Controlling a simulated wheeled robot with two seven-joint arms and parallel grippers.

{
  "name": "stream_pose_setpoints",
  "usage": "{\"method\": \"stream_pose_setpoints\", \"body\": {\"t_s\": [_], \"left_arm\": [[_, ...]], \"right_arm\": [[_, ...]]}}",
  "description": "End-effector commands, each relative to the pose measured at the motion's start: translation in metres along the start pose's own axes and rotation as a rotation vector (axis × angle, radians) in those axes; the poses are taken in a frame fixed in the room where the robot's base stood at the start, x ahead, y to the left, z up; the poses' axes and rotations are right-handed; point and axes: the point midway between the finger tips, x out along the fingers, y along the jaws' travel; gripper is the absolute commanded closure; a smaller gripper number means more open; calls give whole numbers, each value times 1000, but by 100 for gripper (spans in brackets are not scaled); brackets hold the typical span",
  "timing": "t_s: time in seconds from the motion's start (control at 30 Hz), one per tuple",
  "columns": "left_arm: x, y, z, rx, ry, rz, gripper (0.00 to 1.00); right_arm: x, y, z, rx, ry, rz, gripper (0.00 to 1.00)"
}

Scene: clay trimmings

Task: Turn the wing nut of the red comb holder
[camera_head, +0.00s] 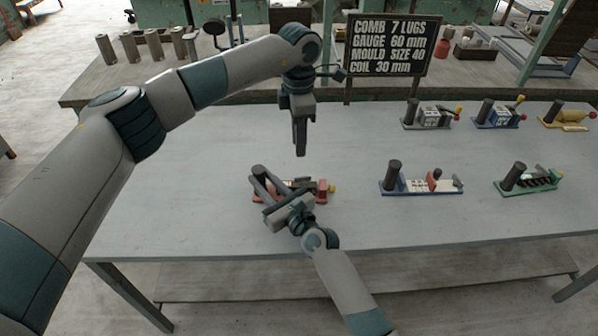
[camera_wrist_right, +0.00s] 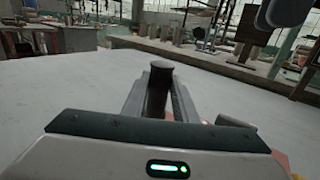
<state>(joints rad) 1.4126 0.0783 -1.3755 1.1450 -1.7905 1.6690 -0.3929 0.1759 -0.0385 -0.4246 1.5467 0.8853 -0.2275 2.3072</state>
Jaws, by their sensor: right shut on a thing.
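The red comb holder (camera_head: 322,197) lies on the grey table near its front, partly hidden by my right gripper. Its dark upright post (camera_head: 258,171) is at its left end, and a yellow tip shows at its right end. My right gripper (camera_head: 264,187) is shut on this post; in the right wrist view the post (camera_wrist_right: 158,88) stands between the two fingers. I cannot clearly make out the wing nut. My left gripper (camera_head: 300,145) hangs fingers down above the table, behind the holder and apart from it. Its fingers overlap in view, so its opening is unclear.
A blue holder (camera_head: 415,188) and a green holder (camera_head: 540,182) stand to the right. Grey (camera_head: 430,117), blue-white (camera_head: 498,116) and yellow (camera_head: 568,119) holders stand behind them. A black sign (camera_head: 391,45) stands at the back. The table (camera_head: 190,165) left of the holder is clear.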

Motion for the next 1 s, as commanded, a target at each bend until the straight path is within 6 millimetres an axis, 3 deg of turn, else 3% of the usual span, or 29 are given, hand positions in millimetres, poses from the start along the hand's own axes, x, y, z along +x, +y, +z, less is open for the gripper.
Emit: {"method": "stream_pose_setpoints", "body": {"t_s": [0.17, 0.7, 1.0], "left_arm": [[17, -1, 0, 0, 1, -3, 74], [99, -1, 0, 0, 1, -2, 74], [116, 0, 0, 0, 1, -1, 74]], "right_arm": [[0, 0, 0, 0, 0, 1, 100], [0, 0, 0, 0, 0, 1, 100], [0, 0, 0, 0, 0, 1, 100]]}}
